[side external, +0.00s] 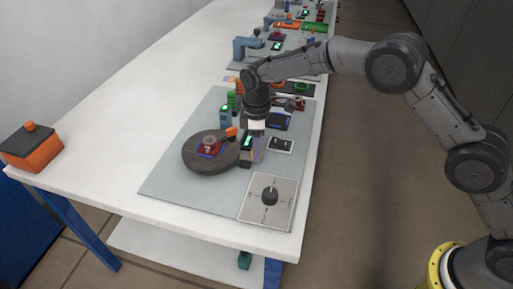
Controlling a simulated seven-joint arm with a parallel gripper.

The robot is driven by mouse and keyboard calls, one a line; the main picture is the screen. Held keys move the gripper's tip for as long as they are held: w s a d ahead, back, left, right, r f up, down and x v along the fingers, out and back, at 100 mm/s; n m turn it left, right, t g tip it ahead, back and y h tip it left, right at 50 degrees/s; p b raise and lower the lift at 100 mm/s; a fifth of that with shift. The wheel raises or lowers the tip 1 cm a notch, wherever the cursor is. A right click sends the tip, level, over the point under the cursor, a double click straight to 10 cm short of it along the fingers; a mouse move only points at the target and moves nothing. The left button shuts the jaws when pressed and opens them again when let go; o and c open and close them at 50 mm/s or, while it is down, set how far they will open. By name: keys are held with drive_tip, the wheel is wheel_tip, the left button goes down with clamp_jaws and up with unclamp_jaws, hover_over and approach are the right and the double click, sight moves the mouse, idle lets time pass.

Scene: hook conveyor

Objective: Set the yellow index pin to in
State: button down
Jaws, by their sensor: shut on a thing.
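My gripper (255,134) points down at the grey board, just right of the dark round turntable (205,163). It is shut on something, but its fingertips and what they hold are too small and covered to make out. A dark block with a green lit display (247,143) stands right below it, beside the turntable's rim. A tan and purple piece (258,149) shows next to that block. I cannot pick out the yellow index pin; it may be hidden by the gripper or the block. A small orange piece (231,132) shows at the turntable's far right edge.
A red and blue part with a grey ring (209,145) sits on the turntable. An orange box (32,147) is far left; the table between is clear.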

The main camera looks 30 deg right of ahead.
sight(250, 156)
drive_tip(key=shift+w+a+r, duration=0.1)
drive_tip(key=shift+w+a, duration=0.7)
drive_tip(key=c, duration=0.5)
unclamp_jaws()
drive_tip(key=shift+c, duration=0.2)
drive_tip(key=shift+d, duration=0.1)
wheel_tip(250, 156, up, 14)
